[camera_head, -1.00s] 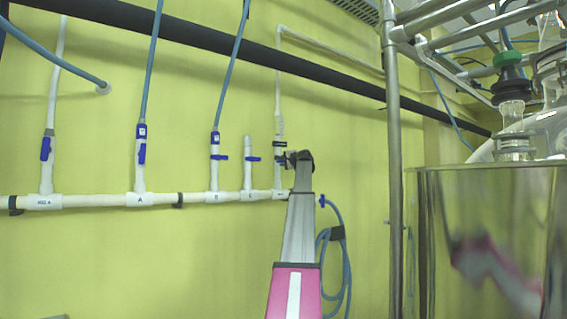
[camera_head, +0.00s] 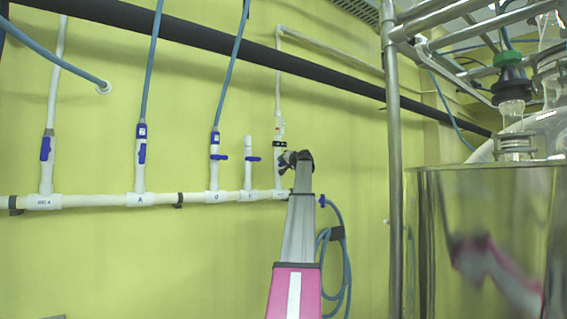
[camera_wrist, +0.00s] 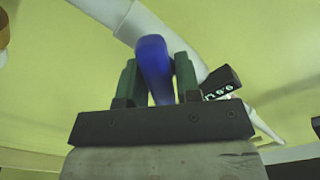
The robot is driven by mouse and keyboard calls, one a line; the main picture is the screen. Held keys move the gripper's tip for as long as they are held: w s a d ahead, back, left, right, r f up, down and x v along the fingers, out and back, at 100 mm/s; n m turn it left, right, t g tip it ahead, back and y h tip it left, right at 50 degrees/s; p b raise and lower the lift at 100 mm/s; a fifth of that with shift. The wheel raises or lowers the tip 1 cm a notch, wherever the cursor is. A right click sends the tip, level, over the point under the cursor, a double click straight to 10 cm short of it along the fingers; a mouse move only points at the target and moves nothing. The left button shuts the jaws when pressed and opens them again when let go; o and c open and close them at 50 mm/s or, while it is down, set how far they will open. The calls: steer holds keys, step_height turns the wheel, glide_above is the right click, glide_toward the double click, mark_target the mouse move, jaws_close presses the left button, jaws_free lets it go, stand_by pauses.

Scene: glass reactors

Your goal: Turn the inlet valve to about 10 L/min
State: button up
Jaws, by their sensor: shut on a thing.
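A blue valve handle (camera_wrist: 153,66) stands between the two green fingers of my gripper (camera_wrist: 158,78) in the wrist view. My gripper is shut on this handle. The white pipe (camera_wrist: 108,12) runs behind it. A small black display (camera_wrist: 221,84) with white digits sits right of the fingers; its tilted reading is too small to tell surely. In the head view my gripper (camera_head: 284,160) is at the rightmost upright white pipe (camera_head: 278,100), just below a black band (camera_head: 279,144). The gripper hides the handle there.
Several other blue-handled valves, such as one on the pipe marked A (camera_head: 142,153), stand left along the white horizontal pipe (camera_head: 95,201). A coiled blue hose (camera_head: 346,270) hangs right of my arm. A metal post (camera_head: 394,180) and a shiny steel vessel (camera_head: 480,200) stand further right.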

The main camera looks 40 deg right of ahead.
steer(key=shift+n, duration=0.3)
steer(key=shift+f, duration=0.1)
steer(key=o, duration=0.8)
steer(key=shift+s, duration=0.15)
steer(key=s, duration=1)
steer(key=shift+s, duration=0.3)
